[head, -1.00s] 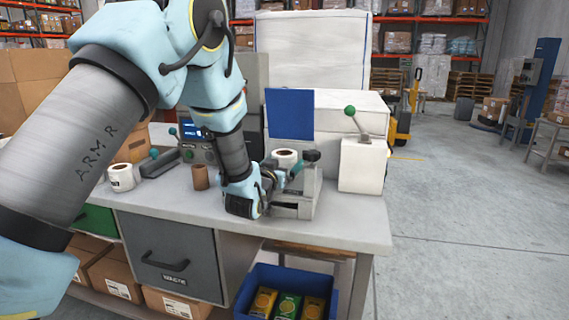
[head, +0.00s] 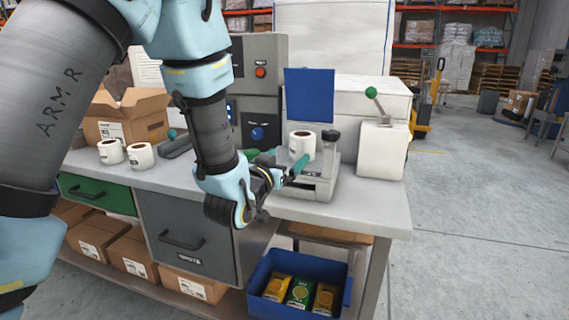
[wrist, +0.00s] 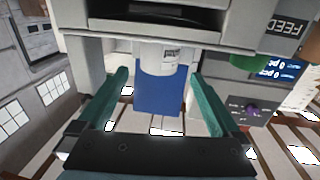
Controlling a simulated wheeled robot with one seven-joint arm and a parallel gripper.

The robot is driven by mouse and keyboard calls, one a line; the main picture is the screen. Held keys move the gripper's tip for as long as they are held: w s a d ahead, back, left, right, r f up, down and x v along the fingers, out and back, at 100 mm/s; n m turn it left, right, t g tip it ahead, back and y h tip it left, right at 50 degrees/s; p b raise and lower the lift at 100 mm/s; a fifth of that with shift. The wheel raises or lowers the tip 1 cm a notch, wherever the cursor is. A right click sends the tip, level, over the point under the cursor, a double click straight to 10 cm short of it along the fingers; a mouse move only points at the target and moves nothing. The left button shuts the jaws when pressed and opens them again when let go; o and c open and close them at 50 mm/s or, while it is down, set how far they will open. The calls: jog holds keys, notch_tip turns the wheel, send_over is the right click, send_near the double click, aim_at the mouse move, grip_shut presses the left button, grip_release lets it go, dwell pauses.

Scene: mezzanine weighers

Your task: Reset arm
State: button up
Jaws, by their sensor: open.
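My gripper (head: 276,164) is in front of and to the left of the grey bench device, above the front part of the bench. Its two green fingers are spread apart with nothing between them; in the wrist view the open gripper (wrist: 158,85) shows a clear gap. A white label roll (head: 302,146) stands upright on the grey device (head: 320,187), apart from the fingers as far as I can tell. In the wrist view the roll (wrist: 160,58) appears beyond the gap, with a blue panel (wrist: 165,95) by it. My arm hides part of the bench.
The grey bench (head: 385,218) also carries two label rolls (head: 141,156) at left, an open carton (head: 127,115) and a white box with a green-knobbed lever (head: 382,150). A blue bin (head: 258,287) with several packets stands below.

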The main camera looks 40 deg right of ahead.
jog(key=shift+s+a, duration=0.2)
jog(key=shift+a, duration=0.1)
jog(key=shift+w, duration=0.1)
jog(key=w+a+n+y, duration=0.1)
jog(key=w+a, duration=0.2)
jog(key=w+a+n+t+y+p, duration=0.1)
jog(key=w+a+y, duration=0.1)
jog(key=w+a, duration=0.1)
jog(key=w+a+f+n+y+p, duration=0.1)
jog(key=w+a+y, duration=0.1)
jog(key=w+a, duration=0.2)
jog(key=shift+a+f+t, duration=0.1)
jog(key=shift+a+t, duration=0.05)
jog(key=shift+t, duration=0.15)
jog(key=w+a+f+n+g+y+p, duration=0.1)
jog(key=a+n+g+y+p, duration=0.3)
jog(key=a, duration=1)
jog(key=a+f+n+y+b, duration=0.15)
jog(key=a+y, duration=0.35)
jog(key=a, duration=0.9)
jog(key=s+a+r+n+g+y+p, duration=0.1)
jog(key=s+a+n+g+y, duration=0.1)
jog(key=s+a, duration=0.6)
jog(key=shift+s+a+r+n+g+p, duration=0.25)
jog(key=shift+a+r+n+g+p, duration=0.25)
jog(key=shift+a+g, duration=0.5)
jog(key=shift+f, duration=0.1)
